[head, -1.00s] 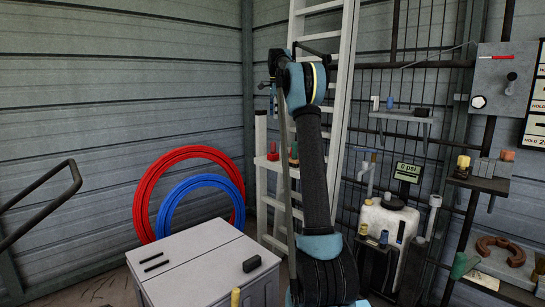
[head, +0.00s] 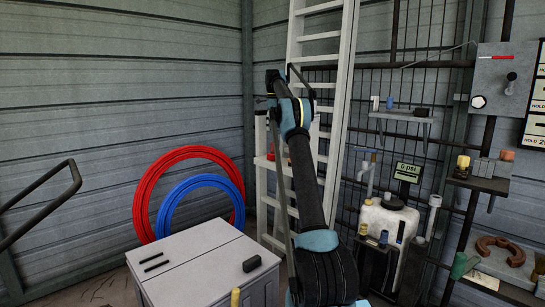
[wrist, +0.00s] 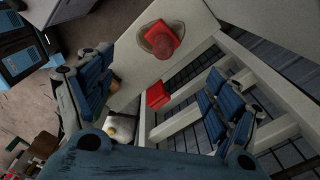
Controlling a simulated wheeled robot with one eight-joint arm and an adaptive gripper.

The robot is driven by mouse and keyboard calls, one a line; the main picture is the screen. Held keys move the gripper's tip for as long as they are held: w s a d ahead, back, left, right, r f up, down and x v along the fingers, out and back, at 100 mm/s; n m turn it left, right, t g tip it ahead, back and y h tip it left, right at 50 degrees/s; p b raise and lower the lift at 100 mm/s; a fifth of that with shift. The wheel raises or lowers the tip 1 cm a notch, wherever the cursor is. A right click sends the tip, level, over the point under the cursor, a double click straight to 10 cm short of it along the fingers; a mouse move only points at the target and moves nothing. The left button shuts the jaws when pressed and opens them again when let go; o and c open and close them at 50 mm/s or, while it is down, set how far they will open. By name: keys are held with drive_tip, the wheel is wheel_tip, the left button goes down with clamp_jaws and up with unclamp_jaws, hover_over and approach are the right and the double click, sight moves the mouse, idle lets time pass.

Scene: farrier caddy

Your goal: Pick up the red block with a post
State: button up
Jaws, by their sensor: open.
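In the wrist view, a red block (wrist: 166,36) with a rounded reddish-brown post top sits over a round brown patch or base on a pale board. A second, plain-looking red block (wrist: 157,95) lies lower in that view, near the board's edge. My gripper (wrist: 160,80) is open, with its blue-and-black fingers wide apart on either side and nothing held. The second block shows in the gap between the fingers; the post block is beyond the fingertips. In the head view my gripper (head: 264,104) is at the ladder, and a small red thing (head: 271,155) shows partly below it.
A white stepladder (head: 322,50) stands behind my arm; its rails (wrist: 270,85) run close to the right finger. A grey cabinet (head: 205,262), coiled red hose (head: 150,185) and blue hose (head: 170,205) are at left. Small loaded shelves (head: 405,117) hang at right.

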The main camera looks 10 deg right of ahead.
approach(273, 153)
drive_tip(key=f, duration=0.2)
drive_tip(key=w+f, duration=0.1)
drive_tip(key=f, duration=0.2)
drive_tip(key=shift+d+f, duration=0.1)
drive_tip(key=shift+f, duration=0.05)
drive_tip(key=shift+w+f, duration=0.15)
drive_tip(key=shift+f, duration=1.2)
drive_tip(key=shift+w+f, duration=0.1)
drive_tip(key=shift+f, duration=1.2)
drive_tip(key=c, duration=1.5)
drive_tip(key=shift+r, duration=0.15)
wheel_tip(273, 153, up, 10)
drive_tip(key=shift+f, duration=0.1)
